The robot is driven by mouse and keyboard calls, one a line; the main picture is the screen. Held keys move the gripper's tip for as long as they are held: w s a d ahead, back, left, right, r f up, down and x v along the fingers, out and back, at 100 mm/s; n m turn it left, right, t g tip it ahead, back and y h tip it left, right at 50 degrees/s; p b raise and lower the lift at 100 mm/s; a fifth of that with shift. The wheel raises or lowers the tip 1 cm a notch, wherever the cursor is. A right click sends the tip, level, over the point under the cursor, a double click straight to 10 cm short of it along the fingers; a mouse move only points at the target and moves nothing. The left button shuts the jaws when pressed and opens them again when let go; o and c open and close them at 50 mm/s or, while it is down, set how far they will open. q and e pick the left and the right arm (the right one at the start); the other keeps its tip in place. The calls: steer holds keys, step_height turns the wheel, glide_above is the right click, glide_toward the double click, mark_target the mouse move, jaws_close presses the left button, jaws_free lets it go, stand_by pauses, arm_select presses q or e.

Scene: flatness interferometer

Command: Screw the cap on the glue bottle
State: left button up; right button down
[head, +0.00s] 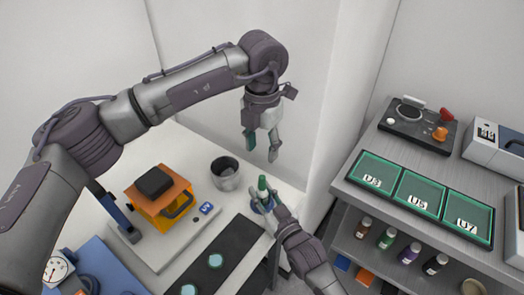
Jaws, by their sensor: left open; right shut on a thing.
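A small green-topped item (263,183), which looks like the glue bottle, stands upright near the right edge of the white table. My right gripper (265,203) is shut on its lower part, which the fingers mostly hide. I cannot tell whether the green top is the cap or the bottle's own tip. My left gripper (262,152) is open and empty, pointing down above the green top with a gap between them. No separate loose cap can be made out.
A dark grey cup (225,174) stands left of the bottle. An orange device (160,198) is further left, and a dark strip with teal discs (215,261) lies in front. At right, a grey shelf unit carries green-edged trays (417,200) and, below, several small bottles (388,238).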

steer(key=c, duration=0.8)
jaws_free()
steer(key=shift+o, duration=0.2)
steer(key=shift+s, duration=0.1)
steer(key=v, duration=1.2)
